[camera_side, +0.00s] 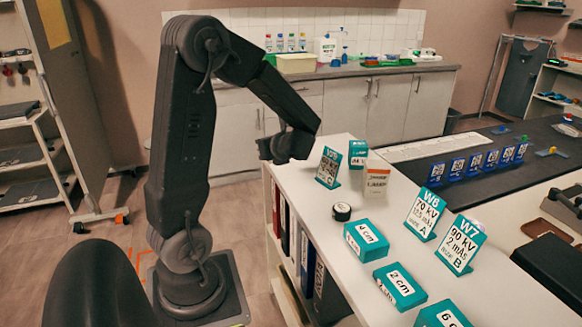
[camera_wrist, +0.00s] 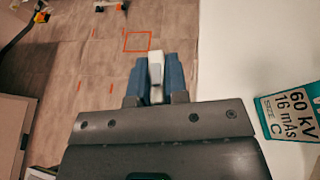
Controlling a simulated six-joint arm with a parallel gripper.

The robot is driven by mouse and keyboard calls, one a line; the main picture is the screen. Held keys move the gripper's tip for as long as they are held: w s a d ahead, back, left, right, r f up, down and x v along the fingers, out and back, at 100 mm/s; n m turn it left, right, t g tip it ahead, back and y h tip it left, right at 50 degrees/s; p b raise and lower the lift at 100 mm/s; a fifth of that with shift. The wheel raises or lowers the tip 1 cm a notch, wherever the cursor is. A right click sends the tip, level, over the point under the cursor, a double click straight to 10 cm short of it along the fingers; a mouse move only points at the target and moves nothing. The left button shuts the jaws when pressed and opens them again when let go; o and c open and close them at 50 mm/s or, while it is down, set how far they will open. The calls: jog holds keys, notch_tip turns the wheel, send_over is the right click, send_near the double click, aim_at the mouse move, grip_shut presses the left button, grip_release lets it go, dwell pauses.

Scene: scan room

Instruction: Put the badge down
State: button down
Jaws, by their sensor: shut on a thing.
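My gripper (camera_wrist: 156,60) shows in the wrist view with its two blue fingers shut on a small white piece, which I take to be the badge (camera_wrist: 155,68). The piece sits upright between the fingers, and its face cannot be read. In the wrist view, the gripper is left of the white counter top (camera_wrist: 235,65), with floor behind it. In the side view my gripper (camera_side: 287,150) is by the far left edge of the white counter top (camera_side: 385,240). The badge cannot be made out there.
A teal sign reading 60 kV (camera_wrist: 293,108) stands right of my gripper; it also shows in the side view (camera_side: 328,167). Teal blocks (camera_side: 366,240), a black roll (camera_side: 342,211) and signs W6 (camera_side: 425,213) and W7 (camera_side: 461,244) stand on the counter. An orange-red square (camera_wrist: 138,41) marks the floor.

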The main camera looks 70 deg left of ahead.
jog(key=w+d+m+t+h, duration=0.2)
jog(key=w+d+m+t, duration=0.75)
jog(key=w+d, duration=0.35)
jog(key=w+d+f+m+t+h, duration=0.1)
jog(key=w+d+m+t+h, duration=0.2)
jog(key=d, duration=0.4)
jog(key=w+d+f+m+t+h, duration=0.1)
jog(key=w+d+m+t+h, duration=0.2)
jog(key=d, duration=0.5)
jog(key=shift+w+d+f+m+h, duration=0.3)
jog(key=shift+f+m+h, duration=0.05)
jog(key=shift+m+h, duration=0.25)
jog(key=shift+a+r, duration=0.1)
jog(key=n+y, duration=0.1)
send_over(420, 259)
jog(key=shift+g, duration=0.25)
notch_tip(420, 259, down, 4)
jog(key=shift+f, duration=2.15)
